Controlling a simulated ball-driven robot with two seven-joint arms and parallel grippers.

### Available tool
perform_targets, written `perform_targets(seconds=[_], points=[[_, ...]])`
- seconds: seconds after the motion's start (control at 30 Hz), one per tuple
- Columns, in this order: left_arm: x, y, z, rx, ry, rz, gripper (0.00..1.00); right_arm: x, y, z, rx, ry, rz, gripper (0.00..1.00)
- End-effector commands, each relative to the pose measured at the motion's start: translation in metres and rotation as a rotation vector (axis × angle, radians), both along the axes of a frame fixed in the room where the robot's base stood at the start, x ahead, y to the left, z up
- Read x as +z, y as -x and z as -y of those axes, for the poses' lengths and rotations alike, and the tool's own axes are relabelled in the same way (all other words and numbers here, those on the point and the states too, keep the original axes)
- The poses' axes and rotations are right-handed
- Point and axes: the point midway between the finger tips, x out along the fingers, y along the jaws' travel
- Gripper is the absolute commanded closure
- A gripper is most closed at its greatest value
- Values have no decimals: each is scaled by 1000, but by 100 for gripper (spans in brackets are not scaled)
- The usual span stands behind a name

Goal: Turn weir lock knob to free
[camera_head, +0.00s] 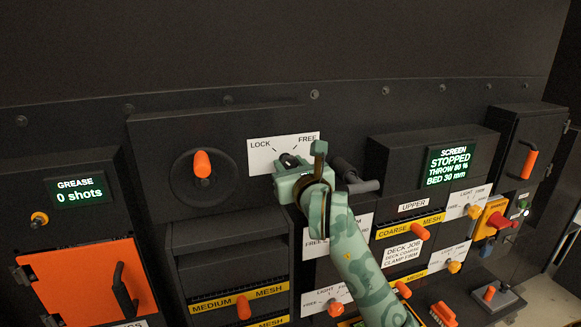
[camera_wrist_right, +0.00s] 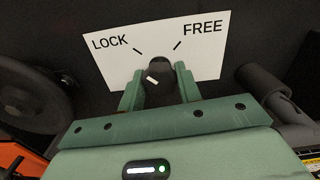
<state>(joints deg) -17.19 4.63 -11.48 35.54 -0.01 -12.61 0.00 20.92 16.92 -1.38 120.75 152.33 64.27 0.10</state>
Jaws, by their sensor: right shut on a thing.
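The weir lock knob (camera_wrist_right: 158,73) is dark, with a short white mark on its left part, and stands in front of a white plate (camera_wrist_right: 205,55) lettered LOCK at left and FREE at right. My right gripper (camera_wrist_right: 158,88) is shut on the knob, with one green finger on each side of it. In the head view the same knob (camera_head: 287,160) is partly hidden by my right gripper (camera_head: 290,168), in front of the plate (camera_head: 262,154). I cannot tell for certain which setting the knob points at. My left gripper is not in view.
A dark handwheel with an orange grip (camera_head: 202,163) is left of the plate. A dark cylindrical fitting (camera_head: 355,177) sticks out close to the gripper's right. The screen display (camera_head: 451,165) reads STOPPED. An orange door (camera_head: 85,278) is at lower left.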

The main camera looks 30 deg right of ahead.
Motion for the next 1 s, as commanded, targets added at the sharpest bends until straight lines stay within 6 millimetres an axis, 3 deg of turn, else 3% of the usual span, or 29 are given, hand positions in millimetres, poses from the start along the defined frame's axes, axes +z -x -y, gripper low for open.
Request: perform_targets(seconds=[0.37,1.0], points=[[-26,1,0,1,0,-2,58,-3,0,0,0,-228,59,89],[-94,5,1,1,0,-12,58,-5,0,0,2,-822,199,89]])
